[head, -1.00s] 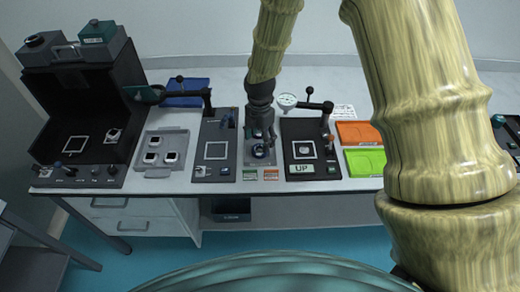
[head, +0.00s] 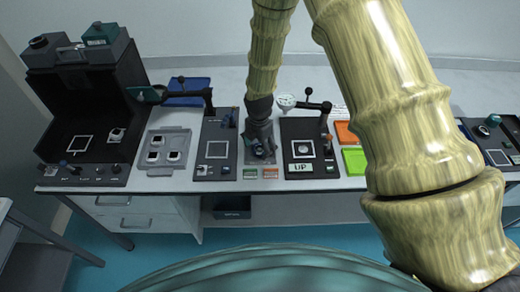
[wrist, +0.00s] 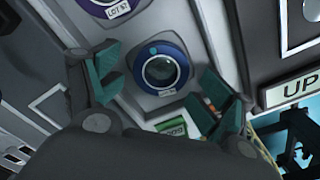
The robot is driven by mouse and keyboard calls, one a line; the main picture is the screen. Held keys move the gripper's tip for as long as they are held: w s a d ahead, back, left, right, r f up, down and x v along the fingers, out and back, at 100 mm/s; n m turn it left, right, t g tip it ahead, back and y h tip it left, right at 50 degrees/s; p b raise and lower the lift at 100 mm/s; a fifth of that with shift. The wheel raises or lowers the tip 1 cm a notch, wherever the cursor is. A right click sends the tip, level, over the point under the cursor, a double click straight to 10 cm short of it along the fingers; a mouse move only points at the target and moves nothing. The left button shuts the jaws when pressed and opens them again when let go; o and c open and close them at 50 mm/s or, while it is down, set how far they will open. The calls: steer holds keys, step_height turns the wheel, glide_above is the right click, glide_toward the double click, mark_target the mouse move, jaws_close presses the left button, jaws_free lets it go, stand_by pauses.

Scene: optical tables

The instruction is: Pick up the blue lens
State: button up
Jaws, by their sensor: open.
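A round lens with a dark blue-purple ring and a teal dot (wrist: 161,68) sits on a grey square holder, between my open fingers in the wrist view. My gripper (wrist: 160,85) has a finger on each side of it, apart from the ring. In the head view my gripper (head: 261,143) is low over the grey lens stand (head: 251,172) and hides most of what is on it. A second purple-ringed lens (wrist: 108,6) with a lot label is partly cut off at the top of the wrist view.
Dark panels flank the stand: one with a lever (head: 213,165) on the left, one with an UP sign (head: 301,167) on the right. A grey tray with square parts (head: 165,130) lies further left. Orange (head: 346,132) and green (head: 354,160) trays are at right.

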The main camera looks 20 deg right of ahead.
steer(key=o, duration=0.3)
steer(key=shift+s+f, duration=0.1)
steer(key=shift+f, duration=0.1)
steer(key=c, duration=1.1)
steer(key=shift+r, duration=0.1)
